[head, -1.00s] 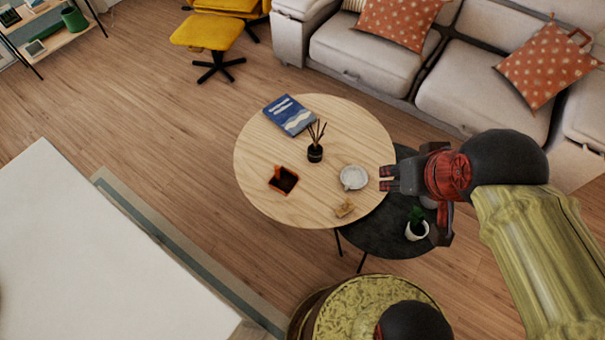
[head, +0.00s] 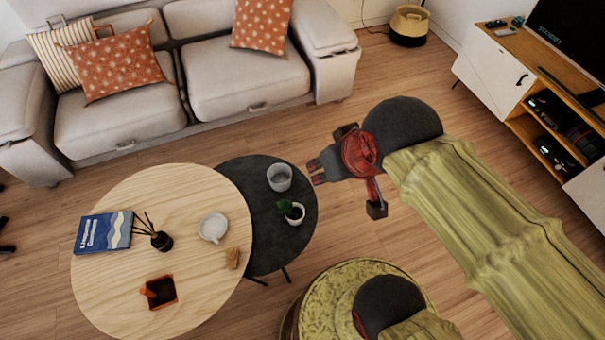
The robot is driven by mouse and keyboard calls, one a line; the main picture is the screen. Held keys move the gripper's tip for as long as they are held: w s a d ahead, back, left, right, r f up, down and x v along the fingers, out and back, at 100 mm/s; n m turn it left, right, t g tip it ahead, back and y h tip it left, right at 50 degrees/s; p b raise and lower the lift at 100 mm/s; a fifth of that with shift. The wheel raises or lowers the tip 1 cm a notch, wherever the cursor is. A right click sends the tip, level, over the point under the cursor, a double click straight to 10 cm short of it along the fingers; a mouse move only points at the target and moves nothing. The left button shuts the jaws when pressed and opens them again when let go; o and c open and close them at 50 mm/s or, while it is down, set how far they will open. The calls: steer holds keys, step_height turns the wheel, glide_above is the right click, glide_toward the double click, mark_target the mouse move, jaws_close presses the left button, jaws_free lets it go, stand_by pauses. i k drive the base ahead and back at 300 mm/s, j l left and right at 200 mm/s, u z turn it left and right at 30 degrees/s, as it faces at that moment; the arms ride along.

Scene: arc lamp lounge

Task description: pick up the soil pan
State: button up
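The soil pan (head: 162,291) looks like a small square orange-red pan with a dark inside and a short grip on its left side. It sits on the round light wood table (head: 110,275) near the front in the head view. My gripper (head: 316,172) is in the air to the right of that table, up and right of the pan and well apart from it. Its two fingers point left, with a gap between them and nothing held.
On the wood table are a blue book (head: 103,232), a reed diffuser (head: 161,240), a white dish (head: 212,227) and a tan block (head: 232,258). The dark side table (head: 262,240) holds a grey cup (head: 279,177) and a potted plant (head: 291,211). A sofa (head: 245,80) stands behind.

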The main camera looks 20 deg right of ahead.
mark_target(160, 292)
steer(key=u, duration=1.9)
steer(key=i+j+z, duration=0.1)
steer(key=i+z, duration=0.15)
steer(key=i+j+z, duration=0.2)
steer(key=i+l, duration=0.05)
steer(key=i, duration=0.05)
